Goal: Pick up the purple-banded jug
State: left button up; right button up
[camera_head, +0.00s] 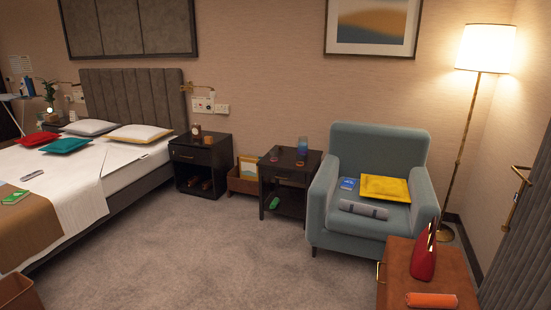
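I cannot make out a jug with a purple band for certain in the head view. A small upright bluish vessel (302,146) stands on the dark side table (290,165) left of the armchair. It is too small to tell whether it is a jug or has a band. A red, narrow-necked vessel (424,258) stands on the brown wooden cabinet (398,280) at the lower right; no purple band shows on it. Neither of my grippers is in view.
A blue armchair (328,185) holds a yellow cushion (385,188) and a grey roll (362,209). An orange roll (432,300) lies on the cabinet. A bed (130,172) fills the left. A floor lamp (463,150) stands right. Carpet (210,255) is clear mid-room.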

aim_at(302, 146)
jog(key=i, duration=1.95)
